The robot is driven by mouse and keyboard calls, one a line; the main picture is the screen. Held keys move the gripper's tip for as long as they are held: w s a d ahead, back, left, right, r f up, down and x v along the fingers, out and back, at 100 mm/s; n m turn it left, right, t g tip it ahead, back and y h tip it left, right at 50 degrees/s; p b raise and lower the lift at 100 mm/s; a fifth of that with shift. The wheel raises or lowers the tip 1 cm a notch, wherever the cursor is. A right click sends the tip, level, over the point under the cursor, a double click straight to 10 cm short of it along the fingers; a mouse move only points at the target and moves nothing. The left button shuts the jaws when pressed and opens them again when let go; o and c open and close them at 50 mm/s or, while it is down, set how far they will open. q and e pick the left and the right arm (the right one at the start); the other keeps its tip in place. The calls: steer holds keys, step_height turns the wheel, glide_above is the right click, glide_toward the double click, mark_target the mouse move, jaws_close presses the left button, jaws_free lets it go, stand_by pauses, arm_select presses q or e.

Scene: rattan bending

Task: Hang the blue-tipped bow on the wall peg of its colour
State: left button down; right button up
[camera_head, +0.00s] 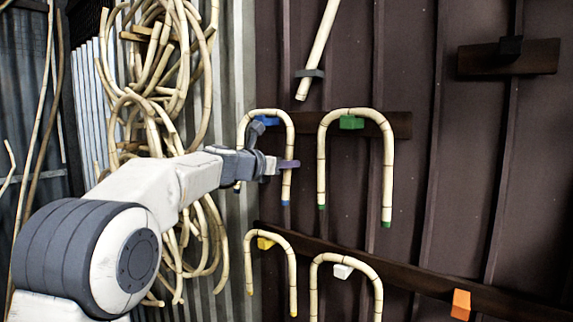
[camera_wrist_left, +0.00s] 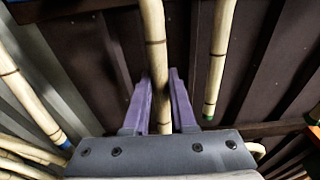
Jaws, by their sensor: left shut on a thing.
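The blue-tipped bow (camera_head: 291,137) is an upside-down U of pale rattan, upright, with its arch just over the blue peg (camera_head: 267,121) on the dark wall. I cannot tell whether the arch rests on the peg. My left gripper (camera_head: 289,164), with purple fingers, is shut on the bow's right leg, above its blue tip. In the left wrist view this leg (camera_wrist_left: 153,50) passes between the fingers (camera_wrist_left: 160,100), and the other leg's blue tip (camera_wrist_left: 62,140) shows at left. My arm hides part of the left leg in the head view. My right gripper is not in view.
A green-tipped bow (camera_head: 388,160) hangs on the green peg (camera_head: 351,122) close to the right. Below, bows hang at the yellow peg (camera_head: 265,243) and white peg (camera_head: 342,271). The orange peg (camera_head: 461,304) is bare. Rattan coils (camera_head: 150,100) hang behind my arm.

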arm_select(q)
steer(key=shift+d+f, duration=0.1)
steer(key=shift+f, duration=0.15)
steer(key=c, duration=0.7)
jaws_free()
steer(key=shift+o, duration=0.2)
steer(key=shift+r, duration=0.1)
steer(key=b+v, duration=0.4)
steer(key=v, duration=0.6)
steer(key=shift+s, duration=0.2)
steer(key=f+b+v, duration=0.1)
steer(key=b+v, duration=0.2)
steer(key=v, duration=0.6)
steer(key=shift+a+f, duration=0.2)
